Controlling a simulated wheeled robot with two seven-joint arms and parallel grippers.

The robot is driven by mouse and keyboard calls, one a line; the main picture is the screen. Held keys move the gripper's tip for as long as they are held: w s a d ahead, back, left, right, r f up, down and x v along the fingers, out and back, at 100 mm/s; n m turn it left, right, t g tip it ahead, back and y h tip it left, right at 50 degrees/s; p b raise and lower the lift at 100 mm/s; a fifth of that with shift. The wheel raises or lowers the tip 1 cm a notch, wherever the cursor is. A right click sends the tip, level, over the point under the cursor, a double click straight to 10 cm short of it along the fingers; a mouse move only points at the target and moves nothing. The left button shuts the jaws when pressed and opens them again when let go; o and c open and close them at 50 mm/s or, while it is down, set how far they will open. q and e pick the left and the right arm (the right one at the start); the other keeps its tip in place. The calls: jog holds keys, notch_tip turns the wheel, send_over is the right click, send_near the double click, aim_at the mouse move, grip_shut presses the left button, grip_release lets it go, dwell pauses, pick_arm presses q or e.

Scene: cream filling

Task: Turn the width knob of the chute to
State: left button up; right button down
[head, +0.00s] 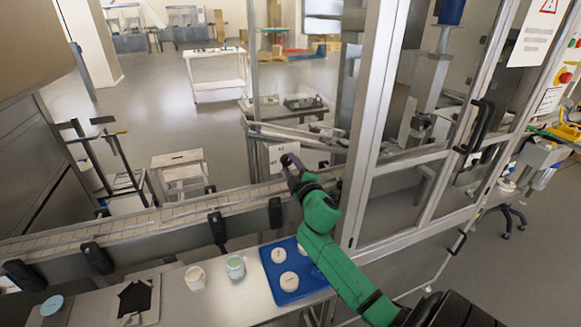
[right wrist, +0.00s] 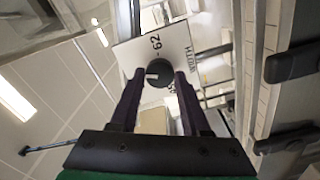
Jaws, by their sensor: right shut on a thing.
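The width knob (right wrist: 158,72) is a round black dial with a white pointer mark on a white plate (right wrist: 128,52). In the right wrist view the plate reads "62" and "WIDTH"; another marking by the knob is partly covered by a finger. The pointer mark lies toward the left of the knob in that view. My right gripper (right wrist: 159,74) has one finger on each side of the knob and is shut on it. In the head view my right gripper (head: 290,161) reaches over the conveyor to the white plate (head: 276,156); the knob there is hidden. My left gripper is not in view.
The conveyor (head: 150,222) runs beneath my right forearm. A metal-framed machine (head: 372,130) stands close to its right. A blue tray (head: 313,284) with white round items, a greenish jar (head: 235,267) and a white jar (head: 195,278) are on the near table.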

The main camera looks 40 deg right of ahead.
jog(key=n, duration=0.4)
jog(key=shift+n, duration=1.9)
jog(key=shift+c, duration=1.9)
grip_release()
